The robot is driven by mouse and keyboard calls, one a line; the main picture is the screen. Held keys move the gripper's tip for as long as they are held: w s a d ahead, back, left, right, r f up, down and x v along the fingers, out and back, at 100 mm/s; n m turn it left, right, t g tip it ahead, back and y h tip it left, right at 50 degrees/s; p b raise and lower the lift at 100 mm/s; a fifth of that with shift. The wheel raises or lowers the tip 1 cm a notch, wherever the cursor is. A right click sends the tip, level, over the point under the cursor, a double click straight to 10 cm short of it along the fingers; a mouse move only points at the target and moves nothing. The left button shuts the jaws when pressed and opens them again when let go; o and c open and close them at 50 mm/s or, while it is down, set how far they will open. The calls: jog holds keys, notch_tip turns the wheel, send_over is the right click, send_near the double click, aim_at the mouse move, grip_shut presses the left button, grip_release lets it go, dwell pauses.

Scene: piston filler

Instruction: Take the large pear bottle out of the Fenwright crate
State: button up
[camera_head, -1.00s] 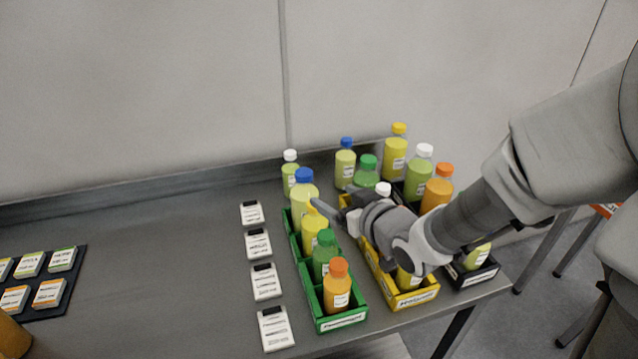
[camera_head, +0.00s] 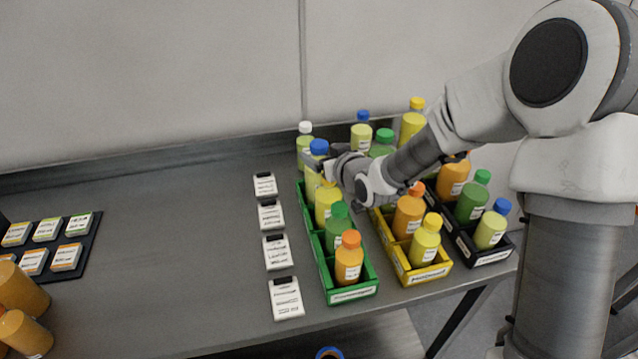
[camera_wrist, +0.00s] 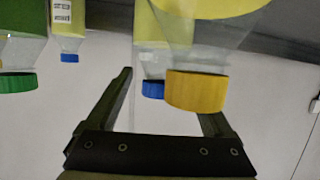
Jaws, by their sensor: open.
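The green crate (camera_head: 352,295) holds a row of bottles: a blue-capped one (camera_head: 319,148) with pale yellow liquid at the back, a yellow-capped one (camera_head: 328,206), a green-capped one (camera_head: 338,238) and an orange-capped one (camera_head: 349,266). The crate and bottle labels are too blurred to read surely, so I cannot tell which is Fenwright or pear. My gripper (camera_head: 318,168) is open at the back of the green crate, by the blue-capped bottle. In the wrist view, the blue cap (camera_wrist: 153,89) shows between my fingers (camera_wrist: 165,95), and a yellow cap (camera_wrist: 197,92) partly hides the right finger.
A yellow crate (camera_head: 424,272) and a black crate (camera_head: 494,256) with several bottles stand to the right. Several loose bottles stand behind. White label cards (camera_head: 286,298) lie left of the green crate. A dark tray (camera_head: 84,246) lies farther left; the table between is clear.

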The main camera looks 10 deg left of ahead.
jog(key=shift+x, duration=0.95)
grip_shut()
